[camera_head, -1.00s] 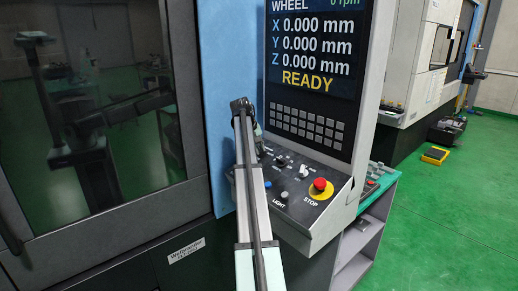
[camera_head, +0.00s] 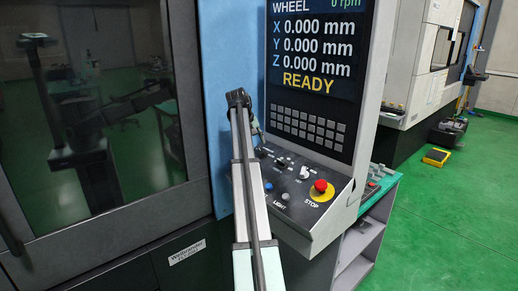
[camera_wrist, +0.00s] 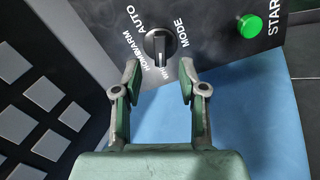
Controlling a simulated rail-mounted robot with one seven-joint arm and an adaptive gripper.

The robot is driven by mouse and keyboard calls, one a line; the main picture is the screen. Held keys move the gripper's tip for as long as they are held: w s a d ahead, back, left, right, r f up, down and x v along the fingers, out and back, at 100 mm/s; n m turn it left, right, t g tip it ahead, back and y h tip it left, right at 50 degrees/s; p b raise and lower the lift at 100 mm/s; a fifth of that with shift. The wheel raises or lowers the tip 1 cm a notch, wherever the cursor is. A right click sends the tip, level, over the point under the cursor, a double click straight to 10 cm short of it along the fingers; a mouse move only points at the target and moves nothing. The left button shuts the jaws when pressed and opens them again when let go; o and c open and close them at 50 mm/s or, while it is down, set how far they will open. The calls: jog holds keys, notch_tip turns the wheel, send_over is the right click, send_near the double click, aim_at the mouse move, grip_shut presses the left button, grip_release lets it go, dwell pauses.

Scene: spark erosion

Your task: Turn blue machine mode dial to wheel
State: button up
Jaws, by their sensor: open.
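The black mode dial (camera_wrist: 160,44) with a white pointer line sits on the dark control panel, in the upper middle of the wrist view. The printed words AUTO and MODE show beside it, and other labels are partly hidden by my left finger. Which label the pointer marks is hard to tell. My gripper (camera_wrist: 159,70) is open, its fingertips just short of the dial on either side, with nothing between them. In the head view my arm hides the dial. The blue machine's screen (camera_head: 312,40) reads WHEEL, 0 rpm, zeros for X, Y, Z, and READY.
A green START button (camera_wrist: 249,26) lies right of the dial. The red STOP button (camera_head: 320,187), a white knob (camera_head: 304,173), a blue button (camera_head: 268,187) and small switches share the panel. A grey keypad (camera_head: 307,124) stands above.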

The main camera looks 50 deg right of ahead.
jog(key=v, duration=0.7)
